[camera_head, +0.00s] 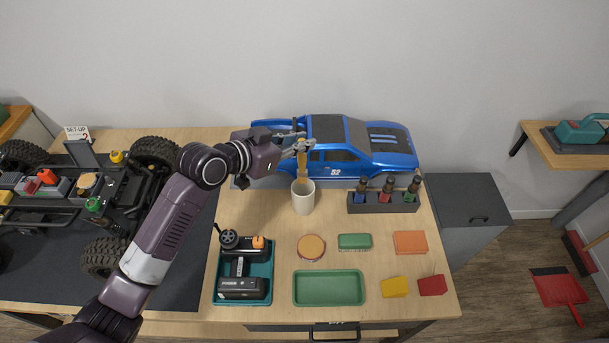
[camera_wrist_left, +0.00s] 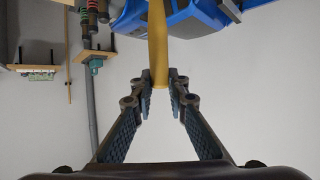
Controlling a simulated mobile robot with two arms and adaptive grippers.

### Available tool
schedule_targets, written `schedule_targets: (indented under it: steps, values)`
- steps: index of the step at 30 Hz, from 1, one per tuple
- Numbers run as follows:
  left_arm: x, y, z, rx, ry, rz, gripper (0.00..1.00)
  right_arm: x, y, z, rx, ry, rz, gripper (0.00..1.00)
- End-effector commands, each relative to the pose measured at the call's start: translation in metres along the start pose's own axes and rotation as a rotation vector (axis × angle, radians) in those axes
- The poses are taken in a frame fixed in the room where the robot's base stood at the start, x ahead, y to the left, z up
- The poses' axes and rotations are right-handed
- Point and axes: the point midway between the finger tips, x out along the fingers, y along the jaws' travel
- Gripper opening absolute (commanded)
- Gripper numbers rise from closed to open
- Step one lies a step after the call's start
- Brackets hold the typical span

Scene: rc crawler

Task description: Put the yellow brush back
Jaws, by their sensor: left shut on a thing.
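The yellow brush (camera_head: 302,163) is upright in the head view, just above or partly inside the mouth of a cream cup (camera_head: 303,203). I cannot tell how far its lower end is in the cup. My left gripper (camera_head: 299,146) is shut on the upper part of the brush, above the cup. In the left wrist view the yellow handle (camera_wrist_left: 158,40) runs up from between the fingertips (camera_wrist_left: 161,84). The brush's bristles are not clearly visible. My right gripper is in neither view.
A blue car body (camera_head: 345,160) lies behind the cup. A dark rack (camera_head: 383,202) with several bottles stands to its right. A teal tray (camera_head: 243,284) with tools, a green tray (camera_head: 329,288) and small coloured items lie in front. A crawler chassis (camera_head: 80,195) stands left.

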Motion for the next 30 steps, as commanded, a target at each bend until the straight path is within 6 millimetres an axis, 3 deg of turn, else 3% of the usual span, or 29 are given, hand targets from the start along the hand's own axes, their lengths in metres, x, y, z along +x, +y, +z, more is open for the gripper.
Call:
schedule_targets:
  steps: [3,9,14,21,30]
  values:
    - [0.013,0.001,0.03,-0.006,-0.005,0.001,0.0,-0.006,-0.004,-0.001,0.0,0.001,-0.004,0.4]
    - [0.029,0.0,0.063,-0.002,-0.001,0.0,0.0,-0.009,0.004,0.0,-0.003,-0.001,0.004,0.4]
    - [0.035,0.0,0.074,0.0,0.0,0.001,0.0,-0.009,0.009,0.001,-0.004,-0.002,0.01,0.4]
    - [0.049,0.0,0.105,-0.001,-0.001,0.0,0.0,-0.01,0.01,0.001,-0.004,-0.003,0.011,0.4]
    - [0.051,0.0,0.109,0.001,0.002,-0.001,0.0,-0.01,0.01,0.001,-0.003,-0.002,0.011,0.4]
